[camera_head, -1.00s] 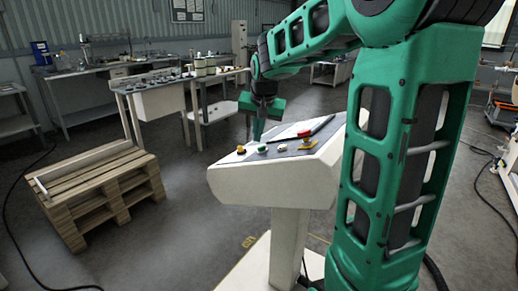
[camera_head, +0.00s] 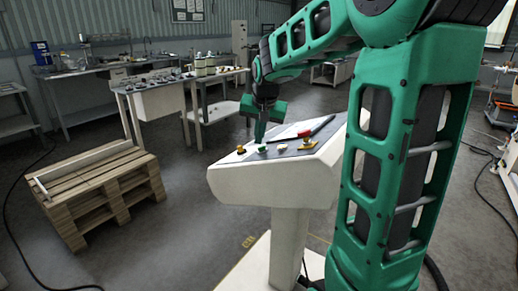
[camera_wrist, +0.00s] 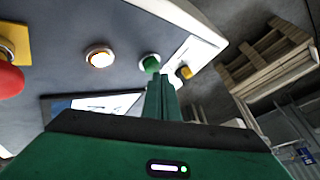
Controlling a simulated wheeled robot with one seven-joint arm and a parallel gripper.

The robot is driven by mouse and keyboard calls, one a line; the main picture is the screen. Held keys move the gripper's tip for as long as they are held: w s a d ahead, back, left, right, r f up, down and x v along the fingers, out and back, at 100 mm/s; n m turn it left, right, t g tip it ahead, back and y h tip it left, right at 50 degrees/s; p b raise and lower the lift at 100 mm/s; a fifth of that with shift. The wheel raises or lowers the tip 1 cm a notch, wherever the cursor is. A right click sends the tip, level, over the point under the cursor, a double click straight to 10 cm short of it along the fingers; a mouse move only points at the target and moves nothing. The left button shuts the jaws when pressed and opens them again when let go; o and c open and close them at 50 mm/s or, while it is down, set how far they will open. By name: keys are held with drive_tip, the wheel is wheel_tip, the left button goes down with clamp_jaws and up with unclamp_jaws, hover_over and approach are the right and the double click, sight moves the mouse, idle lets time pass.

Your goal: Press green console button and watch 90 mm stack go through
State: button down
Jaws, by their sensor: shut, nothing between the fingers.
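The console (camera_head: 265,185) is a white slanted box on a pedestal with a grey top. Its green button (camera_head: 262,149) sits near the front edge, between a yellow button (camera_head: 240,149) and a pale one (camera_head: 282,149). My gripper (camera_head: 260,138) is shut and empty, pointing down just behind the green button. In the wrist view, the gripper fingertips (camera_wrist: 160,78) lie close to the green button (camera_wrist: 151,63). I cannot tell whether they touch it. No stack of sheets can be made out.
A red mushroom button (camera_head: 304,134) on a yellow base stands at the console's right. A dark pen-like bar lies behind it. A wooden pallet (camera_head: 100,185) is on the floor at left. Workbenches (camera_head: 170,90) stand behind. The floor between pallet and console is clear.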

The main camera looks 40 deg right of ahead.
drive_tip(key=shift+s+d+f, duration=0.1)
drive_tip(key=shift+s+f, duration=0.15)
drive_tip(key=shift+f, duration=0.25)
idle(0.6)
idle(0.3)
drive_tip(key=shift+w+r, duration=0.2)
drive_tip(key=shift+r, duration=0.25)
drive_tip(key=shift+w+r, duration=0.2)
drive_tip(key=shift+r, duration=0.25)
drive_tip(key=r, duration=0.1)
drive_tip(key=w+r, duration=0.1)
drive_tip(key=r, duration=0.1)
drive_tip(key=w+a+r, duration=0.1)
drive_tip(key=shift+r, duration=0.3)
